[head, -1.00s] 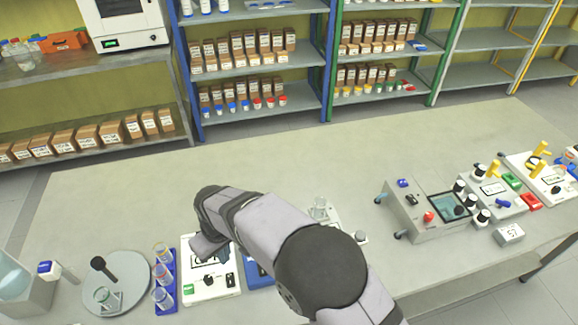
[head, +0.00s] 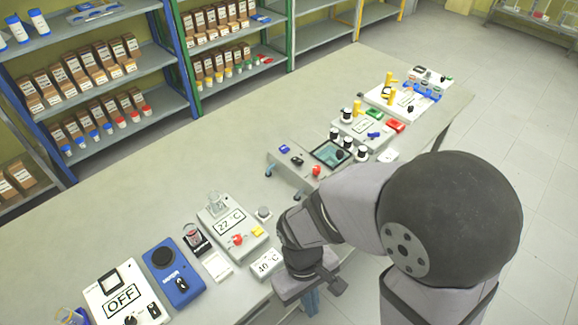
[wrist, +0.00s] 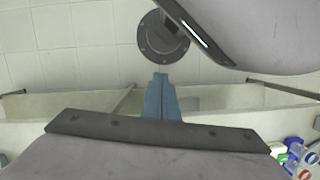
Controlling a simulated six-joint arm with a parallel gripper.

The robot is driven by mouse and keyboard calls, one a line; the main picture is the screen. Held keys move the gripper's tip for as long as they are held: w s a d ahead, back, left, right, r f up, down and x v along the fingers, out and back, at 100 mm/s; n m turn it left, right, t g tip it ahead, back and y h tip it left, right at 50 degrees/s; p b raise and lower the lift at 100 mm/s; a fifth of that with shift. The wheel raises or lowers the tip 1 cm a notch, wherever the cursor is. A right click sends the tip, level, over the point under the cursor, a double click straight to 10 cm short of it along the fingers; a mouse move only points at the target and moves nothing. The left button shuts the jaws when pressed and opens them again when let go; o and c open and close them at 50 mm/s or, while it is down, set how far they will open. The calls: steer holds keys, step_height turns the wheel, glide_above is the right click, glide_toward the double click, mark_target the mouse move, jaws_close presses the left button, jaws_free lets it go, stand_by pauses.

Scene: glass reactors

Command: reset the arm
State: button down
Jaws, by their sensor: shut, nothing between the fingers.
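My gripper (head: 311,300) hangs at the front edge of the long grey table (head: 330,95) in the head view, mostly hidden behind my arm's grey wrist. Only a bit of its blue fingers shows there. In the wrist view the blue fingers (wrist: 160,80) are together, with nothing seen between them. Beyond them are the pale floor tiles and the table's side. My arm reaches in from the lower right and bends down at the table edge.
Near my wrist stand a white card reading 40 °C (head: 266,264) and a device reading 22 °C (head: 243,228) with a glass beaker on it. A blue device (head: 181,285) and a white one reading OFF (head: 140,288) stand further left. The table's back strip is clear.

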steer(key=w+d+r+m+t, duration=0.1)
steer(key=w+d+r+m, duration=0.1)
steer(key=d, duration=0.3)
steer(key=w+d+r+m+t+y, duration=0.1)
steer(key=w+d+r+m, duration=0.1)
steer(key=w+d+m, duration=0.2)
steer(key=shift+d+r+m+y+b, duration=0.15)
steer(key=shift+d+m+y+b, duration=0.2)
steer(key=shift+d, duration=0.55)
